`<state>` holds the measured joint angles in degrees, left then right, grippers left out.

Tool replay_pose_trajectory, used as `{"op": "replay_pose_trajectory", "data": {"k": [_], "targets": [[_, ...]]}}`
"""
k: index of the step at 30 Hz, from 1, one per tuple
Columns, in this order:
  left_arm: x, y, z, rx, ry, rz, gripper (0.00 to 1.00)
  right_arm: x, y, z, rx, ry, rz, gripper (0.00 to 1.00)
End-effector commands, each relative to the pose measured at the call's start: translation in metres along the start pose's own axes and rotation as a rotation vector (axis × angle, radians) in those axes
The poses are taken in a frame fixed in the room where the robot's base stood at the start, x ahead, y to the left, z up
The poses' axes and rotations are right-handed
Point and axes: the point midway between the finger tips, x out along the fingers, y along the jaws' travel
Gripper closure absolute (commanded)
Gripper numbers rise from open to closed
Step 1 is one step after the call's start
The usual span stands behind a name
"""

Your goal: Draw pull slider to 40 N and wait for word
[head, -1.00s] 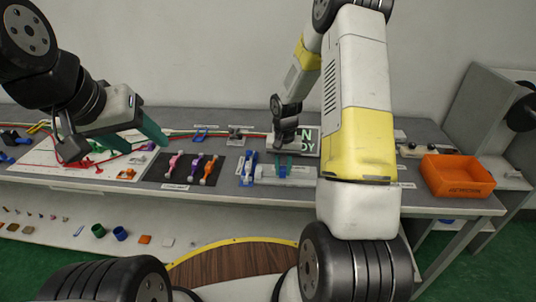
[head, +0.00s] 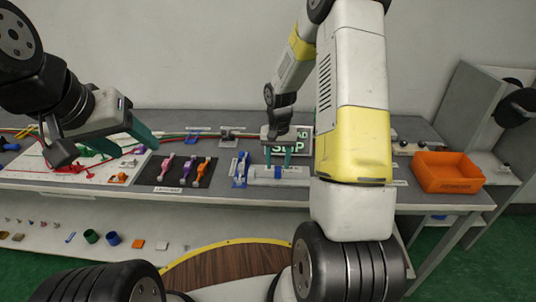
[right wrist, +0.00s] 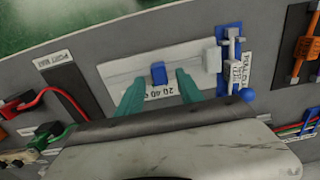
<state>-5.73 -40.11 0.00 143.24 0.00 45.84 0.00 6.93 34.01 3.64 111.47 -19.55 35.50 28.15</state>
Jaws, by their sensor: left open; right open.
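The pull slider is a pale plate (right wrist: 118,72) with a blue handle (right wrist: 158,72) in the right wrist view. A scale with "20 40" (right wrist: 160,93) lies beside it, partly covered; I cannot tell the handle's exact reading. My right gripper (right wrist: 160,85) is open, its teal fingers on either side of the handle with gaps. In the head view the right gripper (head: 279,154) is over the slider plate (head: 284,174). My left gripper (head: 117,144) is open and empty over the table's left part.
A sign (head: 302,137) behind the slider is partly hidden by my arm; "STOP" seems to show. A blue lever fixture (right wrist: 230,62) adjoins the slider. A black board (head: 148,174) with several coloured levers lies left. An orange tray (head: 447,178) stands right.

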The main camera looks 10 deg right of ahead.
Motion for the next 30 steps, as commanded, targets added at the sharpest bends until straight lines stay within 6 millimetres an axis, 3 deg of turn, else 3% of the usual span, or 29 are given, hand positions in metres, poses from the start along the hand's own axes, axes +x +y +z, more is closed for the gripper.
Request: {"op": "replay_pose_trajectory", "data": {"k": [3,9,22,26,30], "targets": [[0.0,0.0,0.0,0.0,0.0,0.0,0.44,-0.022,0.0,-0.001,0.001,0.004,-0.001,0.56],[0.0,0.0,0.0,0.0,0.0,0.0,0.44,-0.042,0.0,0.0,0.0,0.001,-0.001,0.56],[0.0,0.0,0.0,0.0,0.0,0.0,0.44,-0.052,0.0,0.002,-0.004,0.009,-0.003,0.56],[0.0,0.0,0.0,0.0,0.0,0.0,0.44,-0.088,0.0,0.012,-0.026,0.053,-0.018,0.56],[0.0,0.0,0.0,0.0,0.0,0.0,0.44,-0.147,0.0,0.039,-0.071,0.132,-0.051,0.56]]}}
